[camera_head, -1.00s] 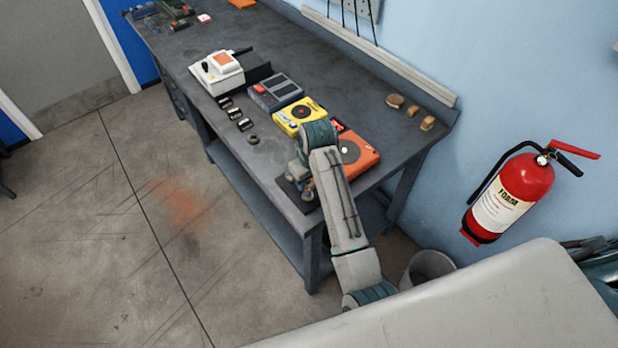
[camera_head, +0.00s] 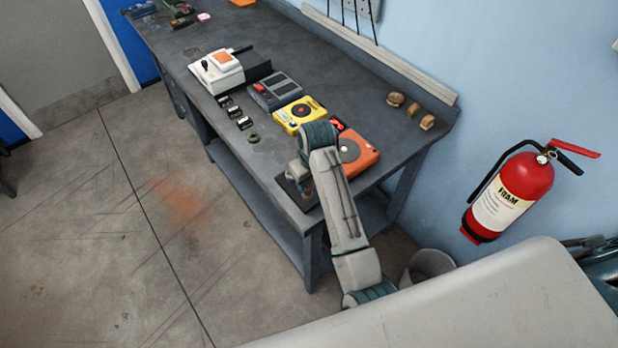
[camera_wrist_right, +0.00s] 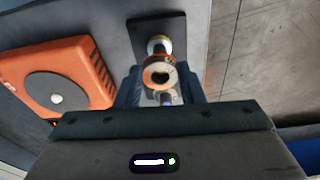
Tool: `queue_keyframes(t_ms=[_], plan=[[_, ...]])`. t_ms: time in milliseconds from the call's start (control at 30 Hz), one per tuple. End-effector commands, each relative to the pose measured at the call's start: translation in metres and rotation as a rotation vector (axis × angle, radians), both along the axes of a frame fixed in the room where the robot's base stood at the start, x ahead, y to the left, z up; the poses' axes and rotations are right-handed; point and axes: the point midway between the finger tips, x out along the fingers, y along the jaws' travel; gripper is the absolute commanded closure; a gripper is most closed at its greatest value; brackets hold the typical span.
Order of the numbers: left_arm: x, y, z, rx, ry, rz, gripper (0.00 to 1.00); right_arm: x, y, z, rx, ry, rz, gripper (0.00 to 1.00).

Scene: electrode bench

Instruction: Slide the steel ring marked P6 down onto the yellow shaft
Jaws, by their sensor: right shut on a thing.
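My right gripper (camera_wrist_right: 160,88) is shut on a metallic ring (camera_wrist_right: 158,76) with an orange-gold rim, its hole facing the camera. I take it for the P6 ring; no marking is readable. Beyond the ring, a short post with a pale, yellowish end (camera_wrist_right: 159,43) stands on a dark plate (camera_wrist_right: 175,25); it looks like the yellow shaft. The ring overlaps the post in the wrist view, and I cannot tell whether it is around it or only in front. In the head view my right gripper (camera_head: 305,190) is over the near end of the bench, mostly hidden by my arm. My left gripper is not in view.
An orange device (camera_head: 365,160) stands close beside the dark plate. Behind it along the bench (camera_head: 340,62) are a yellow device (camera_head: 287,121), a grey one (camera_head: 276,96) and a white one (camera_head: 220,84). Several small dark parts (camera_head: 235,113) lie near the front edge.

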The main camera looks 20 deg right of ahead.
Motion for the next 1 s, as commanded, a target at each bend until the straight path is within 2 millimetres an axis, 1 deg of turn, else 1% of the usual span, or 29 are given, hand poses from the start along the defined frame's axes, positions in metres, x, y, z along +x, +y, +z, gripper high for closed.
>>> queue_keyframes(t_ms=[500, 833, 867, 900, 967, 1000], plan=[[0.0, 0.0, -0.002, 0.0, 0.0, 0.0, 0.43, 0.0, 0.0, -0.016, 0.0, 0.0, 0.0, 0.91], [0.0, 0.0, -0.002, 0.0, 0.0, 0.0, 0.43, 0.0, 0.0, -0.018, 0.0, -0.001, 0.0, 0.91], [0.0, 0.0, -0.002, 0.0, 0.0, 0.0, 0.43, 0.0, 0.0, -0.018, 0.0, -0.001, 0.0, 0.63], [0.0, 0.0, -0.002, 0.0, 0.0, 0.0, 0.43, 0.0, 0.0, -0.018, 0.0, -0.001, 0.0, 0.55], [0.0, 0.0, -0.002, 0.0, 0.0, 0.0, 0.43, 0.0, 0.0, -0.018, 0.0, -0.001, 0.0, 0.44], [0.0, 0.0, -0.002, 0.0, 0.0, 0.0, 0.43, 0.0, 0.0, -0.018, 0.0, -0.001, 0.0, 0.4]])
